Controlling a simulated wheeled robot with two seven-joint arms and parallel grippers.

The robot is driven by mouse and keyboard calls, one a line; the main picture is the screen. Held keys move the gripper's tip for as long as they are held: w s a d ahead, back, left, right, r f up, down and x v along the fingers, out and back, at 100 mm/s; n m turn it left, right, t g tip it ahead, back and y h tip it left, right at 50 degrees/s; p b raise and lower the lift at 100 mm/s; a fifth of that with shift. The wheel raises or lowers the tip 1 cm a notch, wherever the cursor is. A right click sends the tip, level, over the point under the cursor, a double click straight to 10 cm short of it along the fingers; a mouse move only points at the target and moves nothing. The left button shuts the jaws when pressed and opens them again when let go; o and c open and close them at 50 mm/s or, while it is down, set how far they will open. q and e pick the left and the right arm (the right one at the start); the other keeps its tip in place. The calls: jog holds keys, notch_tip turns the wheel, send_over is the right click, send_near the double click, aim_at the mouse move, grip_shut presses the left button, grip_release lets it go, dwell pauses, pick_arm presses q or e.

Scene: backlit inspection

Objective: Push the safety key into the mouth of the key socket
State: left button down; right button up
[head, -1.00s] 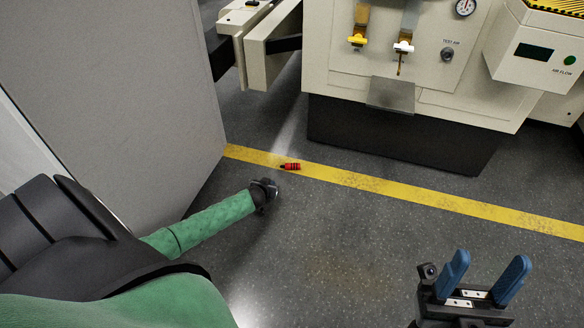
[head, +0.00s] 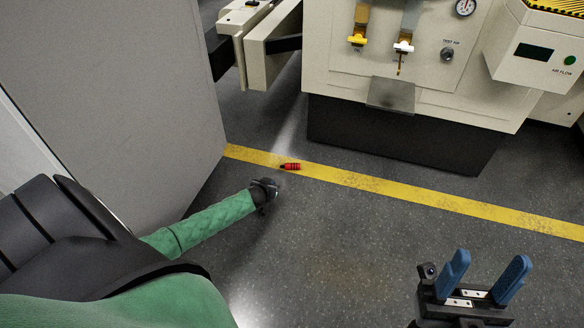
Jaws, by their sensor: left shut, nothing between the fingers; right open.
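The safety key, small and red with black bands and a dark tip (head: 291,166), appears to lie on the yellow floor line. A green-sleeved arm comes in from the left, and its black end, my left gripper (head: 264,195), is just below and left of the key, apart from it. It is shut with nothing in it; its fingertips are hard to make out. My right gripper (head: 484,281), with two blue fingers, is open and empty at the lower right, far from the key. I cannot clearly make out the key socket.
A pale cabinet (head: 330,75) with yellow and white valves, a gauge and a "TEST AIR" fitting (head: 447,54) stands at the back. A pale bracket (head: 263,50) juts out at its left. A large grey panel (head: 130,85) fills the left. The floor at centre right is clear.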

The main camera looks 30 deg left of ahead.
aim_at(278, 174)
pick_arm(q)
jog(key=shift+w+a, duration=0.15)
jog(key=shift+w, duration=0.4)
jog(key=shift+w+a, duration=0.15)
jog(key=shift+w, duration=0.45)
jog(key=shift+w+a, duration=0.2)
jog(key=shift+w, duration=0.35)
jog(key=shift+w+a, duration=0.15)
jog(key=shift+w, duration=0.5)
jog(key=shift+w+a, duration=0.15)
jog(key=shift+w, duration=0.45)
jog(key=shift+w+a, duration=0.15)
jog(key=shift+w, duration=0.4)
jog(key=shift+w+a+f+b, duration=0.2)
jog(key=shift+w+b, duration=0.25)
jog(key=shift+w, duration=0.3)
